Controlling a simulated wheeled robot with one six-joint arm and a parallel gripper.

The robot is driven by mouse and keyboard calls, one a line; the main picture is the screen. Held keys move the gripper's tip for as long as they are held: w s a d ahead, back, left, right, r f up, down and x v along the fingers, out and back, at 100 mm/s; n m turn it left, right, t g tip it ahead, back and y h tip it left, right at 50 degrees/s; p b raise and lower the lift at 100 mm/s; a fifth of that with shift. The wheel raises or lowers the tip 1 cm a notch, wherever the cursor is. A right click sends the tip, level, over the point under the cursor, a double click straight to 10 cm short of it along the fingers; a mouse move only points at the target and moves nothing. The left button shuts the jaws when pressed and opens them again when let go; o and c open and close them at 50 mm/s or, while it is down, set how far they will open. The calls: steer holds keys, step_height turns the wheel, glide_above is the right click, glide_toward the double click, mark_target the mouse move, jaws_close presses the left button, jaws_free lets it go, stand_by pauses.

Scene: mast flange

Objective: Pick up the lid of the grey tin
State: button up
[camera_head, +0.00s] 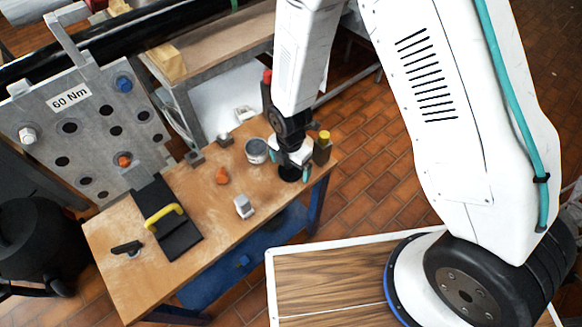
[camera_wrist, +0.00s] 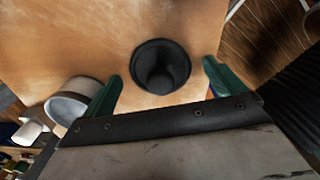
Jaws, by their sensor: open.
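A round black piece with a raised centre knob (camera_wrist: 161,67), which looks like the lid, lies on the wooden table. In the head view only part of this black disc (camera_head: 290,174) shows under my gripper. The grey tin (camera_head: 257,151) stands upright to the left of my gripper; in the wrist view it is the pale cylinder (camera_wrist: 72,102) at the lower left, with its top apparently open. My gripper (camera_head: 291,166) is open above the black piece. In the wrist view its green fingers (camera_wrist: 162,72) appear on either side of the knob; contact cannot be told.
A yellow-capped bottle (camera_head: 323,148) stands close right of my gripper. An orange piece (camera_head: 222,176), a grey-white block (camera_head: 243,206) and a black case with a yellow handle (camera_head: 180,235) are on the table. The steel plate (camera_head: 68,105) stands behind left. The table's right edge is near.

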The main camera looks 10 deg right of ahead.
steer(key=c, duration=1)
